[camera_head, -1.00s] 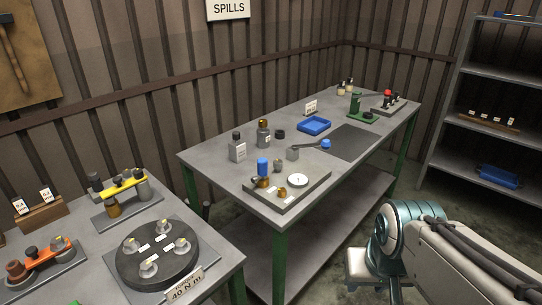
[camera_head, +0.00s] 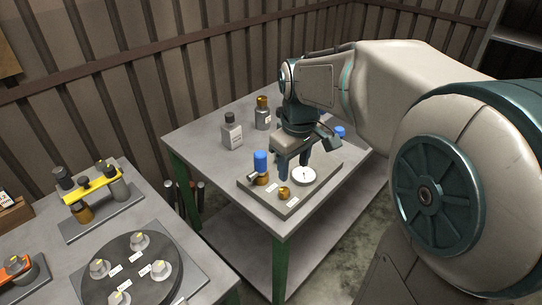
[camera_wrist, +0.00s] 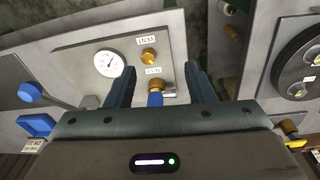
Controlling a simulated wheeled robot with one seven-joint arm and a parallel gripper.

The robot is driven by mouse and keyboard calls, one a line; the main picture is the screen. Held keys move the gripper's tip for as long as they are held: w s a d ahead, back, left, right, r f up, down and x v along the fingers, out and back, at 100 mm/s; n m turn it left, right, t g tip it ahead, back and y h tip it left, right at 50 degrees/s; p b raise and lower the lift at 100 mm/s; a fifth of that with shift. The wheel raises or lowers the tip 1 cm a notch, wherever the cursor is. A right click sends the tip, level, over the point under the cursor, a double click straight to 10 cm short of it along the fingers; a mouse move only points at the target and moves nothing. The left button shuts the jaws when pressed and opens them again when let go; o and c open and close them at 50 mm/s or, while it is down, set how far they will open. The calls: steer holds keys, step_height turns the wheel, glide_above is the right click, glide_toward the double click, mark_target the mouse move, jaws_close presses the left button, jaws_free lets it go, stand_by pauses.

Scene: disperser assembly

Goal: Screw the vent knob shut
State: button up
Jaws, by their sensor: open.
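The brass vent knob (camera_head: 284,193) sits on the grey panel (camera_head: 270,204) at the near corner of the table. In the wrist view the knob (camera_wrist: 149,56) is beside the label reading VENT (camera_wrist: 148,37), seen upside down. My gripper (camera_head: 293,170) is over the panel, fingers pointing down, open and empty. In the wrist view the knob shows beyond the gap between the fingertips (camera_wrist: 160,72), apart from both. A round white gauge (camera_head: 303,176) is beside the knob. A blue cylinder (camera_head: 261,160) stands above a brass fitting (camera_head: 262,179) on the panel's left side.
A grey bottle (camera_head: 232,134) and a brown-capped bottle (camera_head: 263,115) stand behind the panel. A blue knob (camera_head: 339,131) is to the right, partly behind my gripper. A second table at left holds a dark round plate (camera_head: 133,270) with several knobs.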

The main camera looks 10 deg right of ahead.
mark_target(284, 190)
steer(key=w+f+n+g, duration=0.15)
steer(key=w+n, duration=0.25)
steer(key=w, duration=0.4)
steer(key=shift+t, duration=0.25)
steer(key=f, duration=1.4)
steer(key=shift+s+b, duration=0.2)
steer(key=shift+b, duration=0.1)
steer(key=c, duration=1)
